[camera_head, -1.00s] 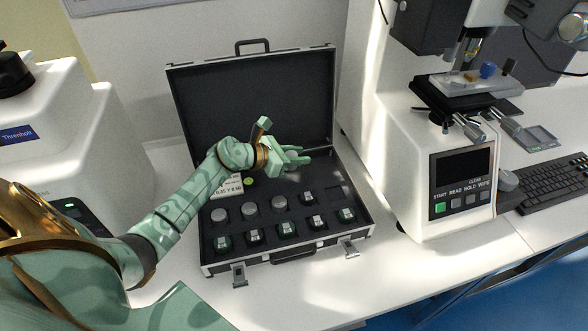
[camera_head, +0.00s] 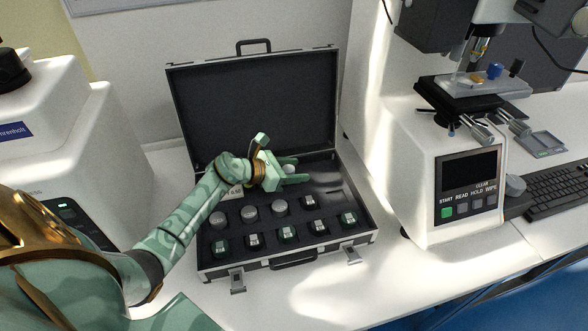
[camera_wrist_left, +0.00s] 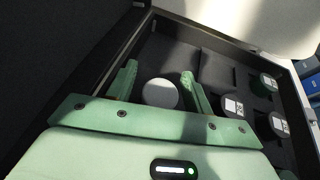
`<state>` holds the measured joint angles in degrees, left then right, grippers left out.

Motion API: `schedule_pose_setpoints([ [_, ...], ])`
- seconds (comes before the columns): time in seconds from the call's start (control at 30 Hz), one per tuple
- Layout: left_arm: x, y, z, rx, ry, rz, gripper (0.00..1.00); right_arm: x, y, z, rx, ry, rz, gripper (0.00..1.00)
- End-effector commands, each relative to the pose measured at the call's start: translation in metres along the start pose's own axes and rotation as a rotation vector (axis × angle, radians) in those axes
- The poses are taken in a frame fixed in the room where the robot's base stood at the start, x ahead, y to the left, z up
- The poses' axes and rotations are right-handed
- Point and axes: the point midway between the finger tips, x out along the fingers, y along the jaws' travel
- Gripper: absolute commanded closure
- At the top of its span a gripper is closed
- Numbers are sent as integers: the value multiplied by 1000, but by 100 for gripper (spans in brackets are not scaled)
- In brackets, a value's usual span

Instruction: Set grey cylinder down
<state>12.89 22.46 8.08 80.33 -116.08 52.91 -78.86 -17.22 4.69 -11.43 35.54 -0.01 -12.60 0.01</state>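The grey cylinder (camera_head: 289,169) stands upright in the back part of the open black case (camera_head: 268,263). My left gripper (camera_head: 293,171) reaches into the case with its two green fingers on either side of the cylinder. In the left wrist view, the cylinder's round pale top (camera_wrist_left: 160,93) lies between the fingertips of my left gripper (camera_wrist_left: 160,82). A gap shows on each side, so the gripper is open around it. The cylinder's lower part and its slot are hidden. My right gripper is not in view.
Grey cylinders (camera_head: 249,212) and dark labelled pieces (camera_head: 288,231) fill the front rows of the case. The raised lid (camera_head: 250,105) stands behind my gripper. A tester (camera_head: 425,190) stands to the right, and another white machine (camera_head: 75,130) to the left.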

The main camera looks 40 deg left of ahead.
Motion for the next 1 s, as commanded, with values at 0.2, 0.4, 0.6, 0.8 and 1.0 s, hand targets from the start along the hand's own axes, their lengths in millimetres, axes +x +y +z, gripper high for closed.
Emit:
schedule_pose_setpoints([
  [0.2,-9,1,4,2,1,2,49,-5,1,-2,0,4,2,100],
  [0.4,-47,0,4,4,3,2,49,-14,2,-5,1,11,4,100],
  [0.6,-73,0,3,1,2,1,49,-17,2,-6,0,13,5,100],
  [0.8,-77,0,3,0,0,0,49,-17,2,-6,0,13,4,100],
  [1.0,-76,0,3,0,0,0,49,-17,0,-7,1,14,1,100],
])
